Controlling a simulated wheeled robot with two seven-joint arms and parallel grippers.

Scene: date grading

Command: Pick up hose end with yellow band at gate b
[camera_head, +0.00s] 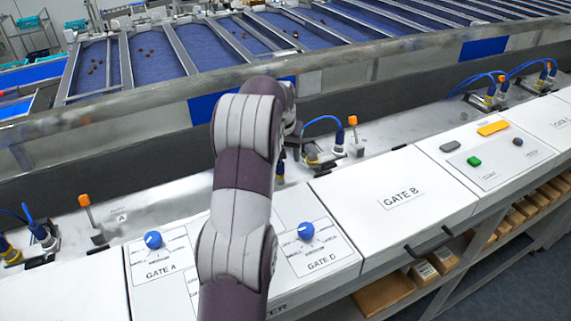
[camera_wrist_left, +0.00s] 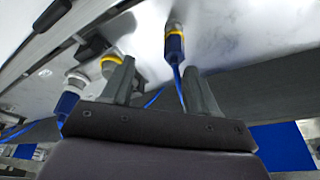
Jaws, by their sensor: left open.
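In the left wrist view, a hose end with a yellow band (camera_wrist_left: 174,30) and a blue sleeve lies ahead of my left gripper (camera_wrist_left: 159,67). My left gripper is open, with nothing held between its fingers. The hose end is beyond the fingertips, nearer the right finger, and its thin blue hose runs back between the fingers. In the head view my arm hides the gripper and most of this spot. A blue hose end (camera_head: 340,136) stands at the fittings behind the GATE B panel (camera_head: 400,197). My right gripper is not in view.
A yellow-ringed fitting (camera_wrist_left: 110,62) and another blue hose end (camera_wrist_left: 68,103) sit by the left finger. An orange-topped lever (camera_head: 353,135) stands close by on the metal deck. White panels with blue knobs (camera_head: 153,239) line the front. Blue sorting lanes lie behind.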

